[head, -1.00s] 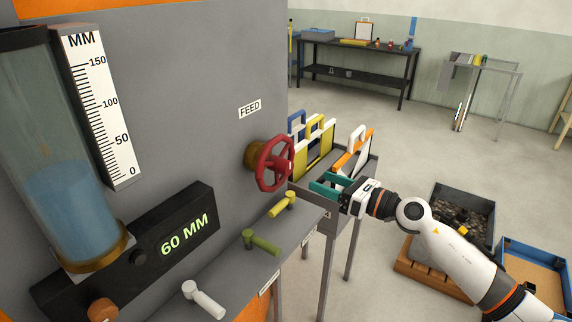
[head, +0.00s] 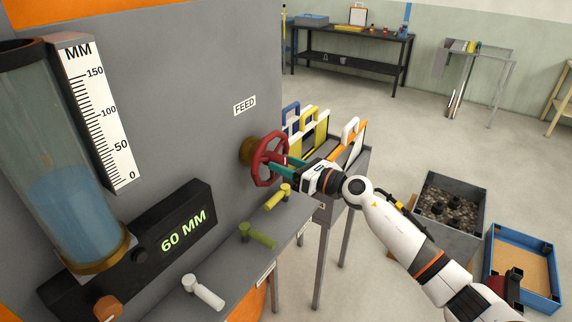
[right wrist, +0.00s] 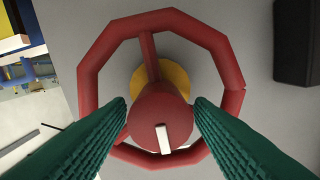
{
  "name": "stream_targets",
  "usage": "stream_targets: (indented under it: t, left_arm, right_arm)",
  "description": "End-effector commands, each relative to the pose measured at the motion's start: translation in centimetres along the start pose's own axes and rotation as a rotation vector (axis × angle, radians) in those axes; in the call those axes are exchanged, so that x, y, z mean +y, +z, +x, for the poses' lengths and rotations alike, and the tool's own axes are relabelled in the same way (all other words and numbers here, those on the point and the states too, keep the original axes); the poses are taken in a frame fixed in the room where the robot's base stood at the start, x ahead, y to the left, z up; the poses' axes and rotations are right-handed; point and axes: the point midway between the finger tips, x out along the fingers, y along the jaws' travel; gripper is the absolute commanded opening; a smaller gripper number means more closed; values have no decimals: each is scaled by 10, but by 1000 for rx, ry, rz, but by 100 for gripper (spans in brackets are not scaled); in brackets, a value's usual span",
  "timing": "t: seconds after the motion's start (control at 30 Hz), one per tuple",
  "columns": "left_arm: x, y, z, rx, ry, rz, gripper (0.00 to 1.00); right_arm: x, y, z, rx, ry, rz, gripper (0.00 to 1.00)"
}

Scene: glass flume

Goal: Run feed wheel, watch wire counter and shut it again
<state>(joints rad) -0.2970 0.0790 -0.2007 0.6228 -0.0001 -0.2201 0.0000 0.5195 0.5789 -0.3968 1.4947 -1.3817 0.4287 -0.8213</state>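The red feed wheel (head: 268,158) sits on a brass hub on the grey panel, under a FEED label (head: 244,106). My right gripper (head: 284,167) is at the wheel's front, pointing at the panel. In the right wrist view its teal fingers (right wrist: 160,115) are apart, one on each side of the wheel's red centre boss (right wrist: 160,118); I cannot tell whether they touch it. No wire counter shows; a lit readout (head: 184,231) says 60 MM, beside a glass cylinder (head: 70,215) partly filled with blue water and an MM scale (head: 95,110). My left gripper is out of view.
Below the wheel are a yellow lever (head: 277,198), an olive lever (head: 258,236) and a white lever (head: 203,291). A rack of coloured frames (head: 340,150) stands just right of the wheel. Bins (head: 450,205) stand on the floor at right.

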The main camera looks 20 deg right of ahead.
Motion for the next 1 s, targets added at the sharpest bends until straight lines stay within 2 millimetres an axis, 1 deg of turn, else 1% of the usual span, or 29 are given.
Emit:
stream_targets:
  t: [0.03, 0.2, 0.27, 0.3, 0.47, 0.67, 0.87, 1.0]
  left_arm:
    - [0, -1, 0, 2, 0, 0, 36]
    - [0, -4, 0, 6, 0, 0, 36]
    - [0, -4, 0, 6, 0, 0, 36]
    - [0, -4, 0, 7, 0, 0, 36]
    - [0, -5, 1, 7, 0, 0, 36]
    - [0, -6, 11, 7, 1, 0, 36]
    - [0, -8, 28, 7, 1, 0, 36]
    - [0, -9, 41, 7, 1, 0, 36]
  right_arm:
    - [0, 0, 0, 0, 0, 0, 39]
    - [0, 0, 0, 0, 0, 1, 12]
    - [0, 0, 0, 0, 0, 1, 2]
    - [0, 0, 0, 0, 0, 1, 0]
    - [0, 0, 0, 0, 0, -7, 0]
    - [1, 2, -1, 0, 1, -64, 0]
    - [1, 4, -1, 1, 1, -196, 0]
    - [-1, 4, 1, 1, 0, -321, 0]
